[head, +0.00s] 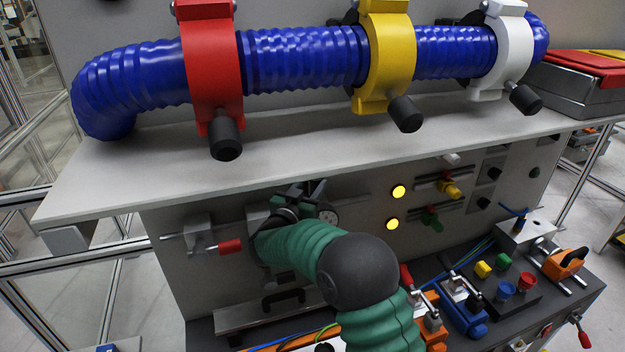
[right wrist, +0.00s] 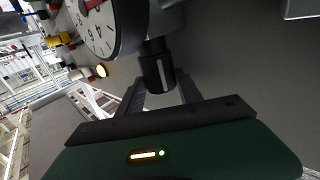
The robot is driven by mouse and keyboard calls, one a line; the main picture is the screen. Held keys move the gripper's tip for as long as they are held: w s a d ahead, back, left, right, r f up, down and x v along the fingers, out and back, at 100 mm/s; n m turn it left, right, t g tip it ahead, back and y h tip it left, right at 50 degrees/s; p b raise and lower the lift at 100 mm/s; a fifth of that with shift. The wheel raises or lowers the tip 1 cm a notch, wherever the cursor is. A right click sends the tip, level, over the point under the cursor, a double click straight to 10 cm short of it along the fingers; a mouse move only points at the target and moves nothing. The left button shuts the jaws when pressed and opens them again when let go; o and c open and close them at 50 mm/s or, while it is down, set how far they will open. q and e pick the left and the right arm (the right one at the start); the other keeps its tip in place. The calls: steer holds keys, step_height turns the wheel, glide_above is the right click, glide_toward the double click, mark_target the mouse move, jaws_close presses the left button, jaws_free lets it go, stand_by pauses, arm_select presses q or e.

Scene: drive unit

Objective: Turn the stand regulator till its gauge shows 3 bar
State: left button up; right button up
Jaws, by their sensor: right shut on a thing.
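The black regulator knob (right wrist: 157,70) is beside the gauge. My right gripper (right wrist: 160,85) has its two fingers on either side of this knob and is shut on it. In the head view my right gripper (head: 303,198) is at the panel, under the shelf. My left gripper is not in view.
A grey shelf (head: 330,145) overhangs the panel and carries a blue hose (head: 300,58) in red, yellow and white clamps. A red-tipped lever (head: 229,247) is left of the gripper. Yellow lamps (head: 398,191) and small valves are to the right. Coloured buttons (head: 505,290) stand lower right.

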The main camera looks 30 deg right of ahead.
steer(key=shift+w+a+m+g+h, duration=0.1)
steer(key=shift+m+g+h, duration=0.2)
steer(key=shift+m+g, duration=0.15)
steer(key=o, duration=1.4)
steer(key=shift+c, duration=0.2)
steer(key=b+v, duration=0.4)
steer(key=v, duration=1.3)
steer(key=shift+w, duration=0.15)
